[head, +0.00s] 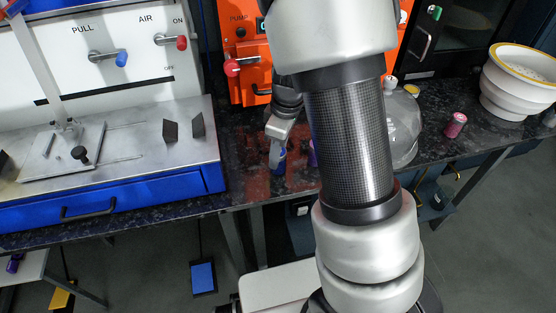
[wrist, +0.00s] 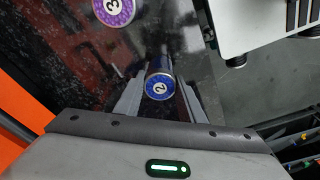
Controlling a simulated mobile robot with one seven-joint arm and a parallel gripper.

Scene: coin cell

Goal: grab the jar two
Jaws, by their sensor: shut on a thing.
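Jar two (wrist: 160,86) is a blue jar with a white "2" on its lid. In the wrist view it sits between the two fingers of my gripper (wrist: 158,92), which is shut on it. In the head view jar two (head: 280,161) shows as a small blue shape below my gripper (head: 277,150), over the dark counter and partly hidden by the hand. I cannot tell whether it touches the counter.
A purple jar marked "3" (wrist: 115,10) stands close by on the dark speckled counter (wrist: 85,60). A glass vessel (head: 403,130) stands right of my arm, with a pink jar (head: 456,124) and a white bowl (head: 512,88) further right. An orange pump unit (head: 246,62) stands behind.

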